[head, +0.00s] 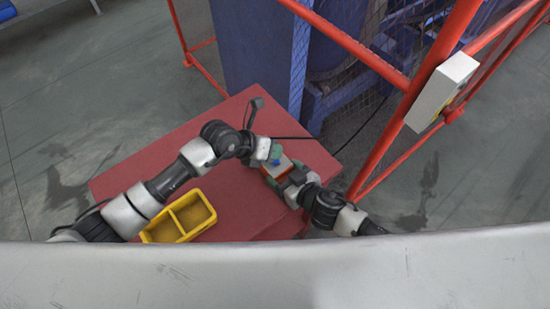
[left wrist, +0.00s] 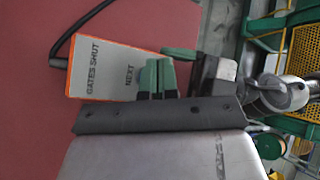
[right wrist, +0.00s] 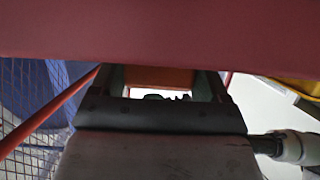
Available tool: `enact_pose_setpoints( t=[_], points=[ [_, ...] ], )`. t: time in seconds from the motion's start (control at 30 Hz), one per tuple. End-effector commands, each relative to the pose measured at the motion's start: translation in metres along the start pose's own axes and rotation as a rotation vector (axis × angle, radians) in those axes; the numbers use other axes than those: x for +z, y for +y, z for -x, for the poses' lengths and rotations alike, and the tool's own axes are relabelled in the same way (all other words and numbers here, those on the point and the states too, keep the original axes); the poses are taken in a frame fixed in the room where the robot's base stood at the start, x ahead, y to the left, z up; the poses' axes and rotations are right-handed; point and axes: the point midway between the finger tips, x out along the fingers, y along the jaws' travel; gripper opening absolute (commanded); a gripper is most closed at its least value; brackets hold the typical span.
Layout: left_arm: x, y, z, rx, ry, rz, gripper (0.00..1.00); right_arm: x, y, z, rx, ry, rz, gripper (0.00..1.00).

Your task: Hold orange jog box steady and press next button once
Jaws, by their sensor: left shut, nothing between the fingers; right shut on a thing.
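The orange jog box (head: 280,167) has a light grey face and orange sides. In the left wrist view its face (left wrist: 112,68) reads GATES SHUT and NEXT. My right gripper (head: 276,172) is shut on the box; in the right wrist view the orange side (right wrist: 160,77) sits between its fingers. My left gripper (left wrist: 157,78) is shut and empty, its green fingertips over the face beside the NEXT label. No button shows clearly there; the fingers hide that part. I cannot tell whether the fingertips touch the face.
The red table (head: 130,177) lies under both arms. A yellow two-compartment bin (head: 181,217) stands at its front left. A black cable (left wrist: 82,28) runs from the box. Red-framed mesh fencing (head: 345,50) and a white wall box (head: 440,92) stand behind and right.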

Motion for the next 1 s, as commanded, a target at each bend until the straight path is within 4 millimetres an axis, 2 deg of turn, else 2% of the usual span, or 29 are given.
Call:
enact_pose_setpoints(
  t=[1.0],
  points=[
    [-0.0046, 0.0042, -0.0059, 0.0, 0.0, 0.0, 0.0, 0.0006, -0.0004, 0.0001, -0.001, -0.001, 0.0, 0.45]
  ],
)
